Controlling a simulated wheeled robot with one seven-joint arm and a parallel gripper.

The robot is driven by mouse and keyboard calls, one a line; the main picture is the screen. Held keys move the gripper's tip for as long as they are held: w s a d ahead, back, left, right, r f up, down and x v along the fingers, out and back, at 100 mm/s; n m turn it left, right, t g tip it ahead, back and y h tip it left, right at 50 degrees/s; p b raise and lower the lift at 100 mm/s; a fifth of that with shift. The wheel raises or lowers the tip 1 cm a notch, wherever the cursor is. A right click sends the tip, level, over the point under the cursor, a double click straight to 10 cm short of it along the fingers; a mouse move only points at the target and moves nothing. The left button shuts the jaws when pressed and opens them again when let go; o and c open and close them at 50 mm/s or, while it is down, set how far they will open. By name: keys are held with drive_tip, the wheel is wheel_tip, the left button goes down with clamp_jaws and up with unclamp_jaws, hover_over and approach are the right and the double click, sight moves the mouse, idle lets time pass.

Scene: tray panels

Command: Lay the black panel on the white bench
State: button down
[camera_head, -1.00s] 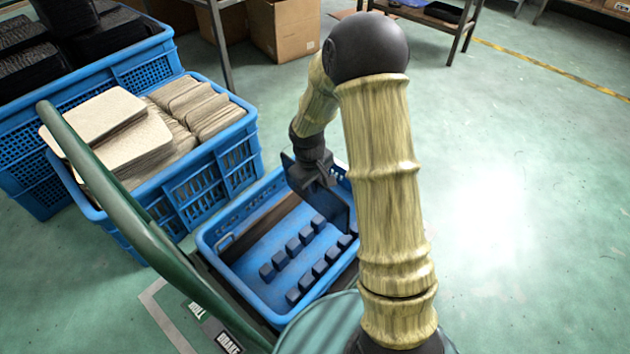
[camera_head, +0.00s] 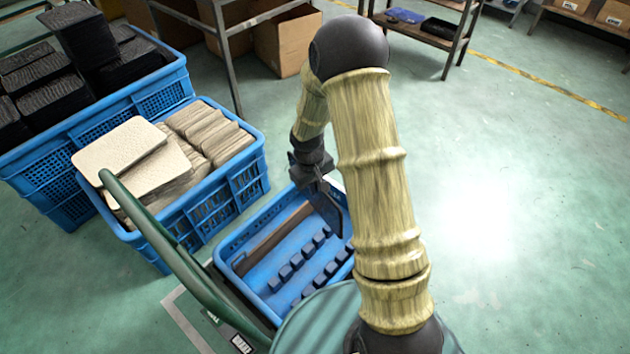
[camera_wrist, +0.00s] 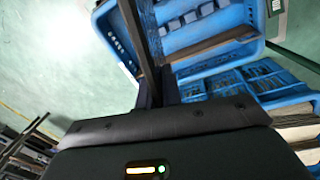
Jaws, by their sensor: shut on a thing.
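My gripper (camera_head: 316,180) is shut on a thin dark panel, the black panel (camera_head: 327,212), and holds it on edge over the right part of a blue tray. In the wrist view the panel (camera_wrist: 138,38) shows nearly edge-on, as a narrow dark strip rising from between the fingers (camera_wrist: 157,92). My arm hides part of the panel and of the tray in the head view. I cannot tell whether the panel's lower edge clears the tray. No white bench can be made out in either view.
The blue tray (camera_head: 228,268) has rows of blocks and a brown panel (camera_head: 272,240) standing in it. A green rail (camera_head: 150,225) runs beside it. Blue crates hold beige panels (camera_head: 120,147) and black stacks (camera_head: 85,40). Shelves (camera_head: 440,28) stand behind. Floor at right is clear.

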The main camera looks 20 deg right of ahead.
wheel_tip(320, 180, up, 34)
drive_tip(key=s+m+p, duration=0.1)
drive_tip(key=m+p, duration=0.3)
drive_tip(key=p, duration=3.7)
drive_tip(key=shift+s, duration=0.4)
drive_tip(key=shift+d, duration=0.15)
